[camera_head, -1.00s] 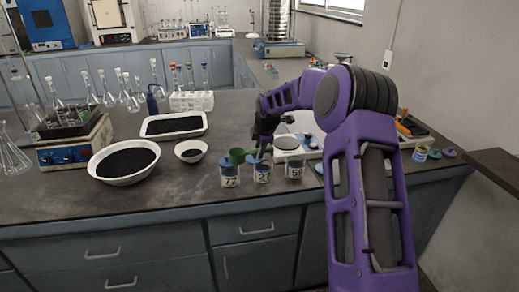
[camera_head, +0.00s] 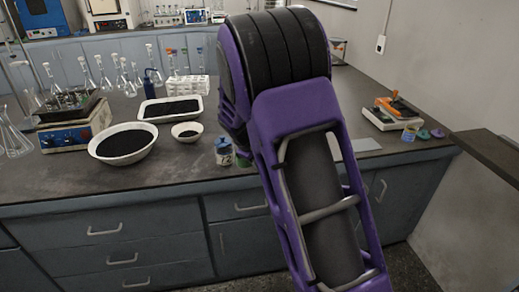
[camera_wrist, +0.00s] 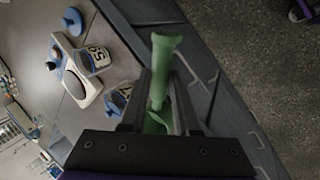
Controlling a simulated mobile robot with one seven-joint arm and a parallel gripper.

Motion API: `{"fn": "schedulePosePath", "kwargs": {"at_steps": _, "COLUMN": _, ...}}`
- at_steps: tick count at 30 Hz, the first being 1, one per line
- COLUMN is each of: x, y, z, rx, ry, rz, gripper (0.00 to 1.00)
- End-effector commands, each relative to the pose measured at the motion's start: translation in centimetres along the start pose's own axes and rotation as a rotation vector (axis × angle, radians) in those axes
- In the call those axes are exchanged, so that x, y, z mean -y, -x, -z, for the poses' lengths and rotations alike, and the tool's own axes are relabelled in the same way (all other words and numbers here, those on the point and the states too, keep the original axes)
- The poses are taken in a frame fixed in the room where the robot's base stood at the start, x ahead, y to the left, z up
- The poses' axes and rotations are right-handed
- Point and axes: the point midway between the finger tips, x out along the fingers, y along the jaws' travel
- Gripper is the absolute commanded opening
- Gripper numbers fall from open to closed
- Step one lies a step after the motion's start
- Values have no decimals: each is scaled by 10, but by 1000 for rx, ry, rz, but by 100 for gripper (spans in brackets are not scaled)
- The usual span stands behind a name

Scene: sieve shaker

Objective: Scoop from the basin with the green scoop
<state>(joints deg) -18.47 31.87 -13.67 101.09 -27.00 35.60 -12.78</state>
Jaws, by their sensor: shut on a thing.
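My gripper (camera_wrist: 160,95) is shut on the green scoop (camera_wrist: 163,50) in the wrist view. A green tube-like end sticks out past the fingertips, and more green shows between the fingers. The basin, a wide white bowl (camera_head: 101,155) of black grains, stands left of my arm on the counter. The scoop is well to the right of it and apart from it.
A small white bowl (camera_head: 198,136) and a white tray (camera_head: 148,112), both with dark grains, stand by the basin. A blue-lidded jar (camera_head: 223,152) is close to my arm.

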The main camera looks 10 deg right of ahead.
Motion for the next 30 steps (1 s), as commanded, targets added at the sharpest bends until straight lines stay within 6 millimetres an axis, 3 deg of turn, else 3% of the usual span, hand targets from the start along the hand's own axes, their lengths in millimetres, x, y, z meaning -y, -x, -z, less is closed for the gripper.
{"fn": "schedulePosePath", "kwargs": {"at_steps": 16, "x": 70, "y": 21, "z": -68, "rx": 328, "ry": -646, "rz": 2, "gripper": 0}}
{"fn": "schedulePosePath", "kwargs": {"at_steps": 30, "x": 72, "y": 15, "z": -72, "rx": 345, "ry": -633, "rz": 12, "gripper": 0}}
